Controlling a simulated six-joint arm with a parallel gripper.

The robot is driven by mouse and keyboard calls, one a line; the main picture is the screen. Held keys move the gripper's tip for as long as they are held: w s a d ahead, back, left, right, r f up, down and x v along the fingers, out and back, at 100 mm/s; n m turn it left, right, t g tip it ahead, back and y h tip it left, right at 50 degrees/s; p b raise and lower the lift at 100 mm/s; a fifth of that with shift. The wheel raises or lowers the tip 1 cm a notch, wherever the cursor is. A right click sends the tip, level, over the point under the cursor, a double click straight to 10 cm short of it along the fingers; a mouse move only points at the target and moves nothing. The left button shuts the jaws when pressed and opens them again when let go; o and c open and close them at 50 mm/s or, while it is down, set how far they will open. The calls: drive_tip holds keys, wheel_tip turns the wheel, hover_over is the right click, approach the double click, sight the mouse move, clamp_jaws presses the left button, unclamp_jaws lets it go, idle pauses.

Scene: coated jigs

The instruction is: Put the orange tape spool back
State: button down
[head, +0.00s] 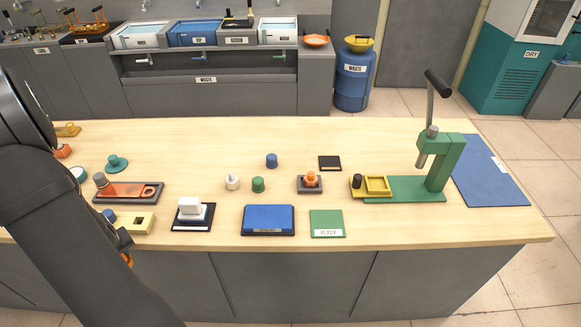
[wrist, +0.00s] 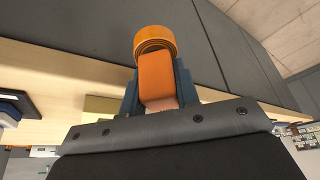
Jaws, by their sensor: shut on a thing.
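The orange tape spool (wrist: 155,45) is between the two dark fingers of my gripper (wrist: 156,85) in the wrist view. Its round end stands out beyond the fingertips and a flat orange part lies between them. My gripper is shut on it. In the head view my gripper (head: 123,242) is at the table's front edge on the left, mostly hidden by my arm. Only a small orange bit of the spool (head: 127,259) shows there, in front of the grey cabinet side.
Near my gripper are a cream block with a square hole (head: 138,223), an orange tray (head: 112,188) and a white block on a black plate (head: 190,207). A blue pad (head: 267,217), green mat (head: 327,222) and green press (head: 440,165) stand further right. The table's back is mostly clear.

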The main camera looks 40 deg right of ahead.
drive_tip(key=r, duration=0.1)
drive_tip(key=w+r, duration=0.1)
drive_tip(key=r, duration=0.1)
drive_tip(key=shift+w+a+r, duration=0.15)
drive_tip(key=shift+w+a, duration=0.1)
drive_tip(key=d+r, duration=0.2)
drive_tip(key=d, duration=0.1)
drive_tip(key=d+r, duration=0.6)
drive_tip(key=shift+w+d, duration=0.2)
drive_tip(key=shift+w, duration=0.1)
drive_tip(key=d+r+m+h, duration=0.15)
drive_tip(key=d+m, duration=0.25)
drive_tip(key=d, duration=2.3)
drive_tip(key=s+d+r+m, duration=0.1)
drive_tip(key=s+d, duration=0.5)
drive_tip(key=d, duration=0.4)
drive_tip(key=s+d+m, duration=0.1)
drive_tip(key=s+d, duration=0.4)
drive_tip(key=d, duration=0.4)
drive_tip(key=s+d+r+m+g+h, duration=0.1)
drive_tip(key=s+d+m, duration=0.2)
drive_tip(key=s+d, duration=1.3)
drive_tip(key=s, duration=0.3)
drive_tip(key=shift+s+r+h, duration=0.3)
drive_tip(key=shift+r+h, duration=0.05)
drive_tip(key=shift+r, duration=0.05)
